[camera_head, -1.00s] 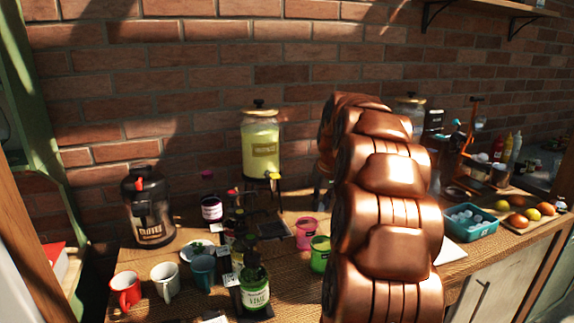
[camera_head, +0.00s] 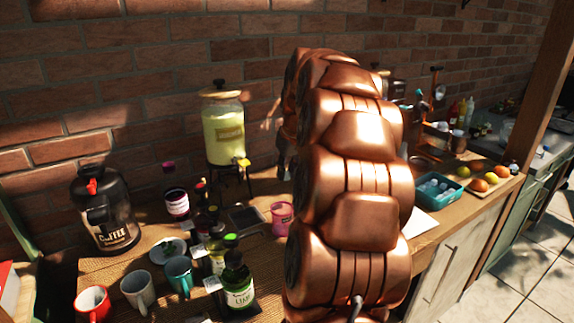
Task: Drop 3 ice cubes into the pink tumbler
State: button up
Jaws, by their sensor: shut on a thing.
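The pink tumbler (camera_head: 282,221) stands on the wooden table, just left of my copper arm. Its inside cannot be made out. The teal tub (camera_head: 456,197) right of my arm holds several pale ice cubes (camera_head: 434,187). My gripper (camera_head: 282,165) shows only as a small dark part beside the arm's left edge, above the pink tumbler in the picture. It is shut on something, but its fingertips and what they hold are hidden.
Left of the tumbler stand dark bottles (camera_head: 238,280), a drink dispenser (camera_head: 224,135), a coffee jug (camera_head: 103,212) and mugs (camera_head: 138,291). A fruit board (camera_head: 493,190) lies right of the tub. My arm hides the table's middle.

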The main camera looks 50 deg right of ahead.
aim_at(288, 178)
jog(key=shift+f, duration=1.8)
jog(key=o, duration=0.8)
jog(key=v, duration=1.2)
jog(key=shift+s, duration=0.15)
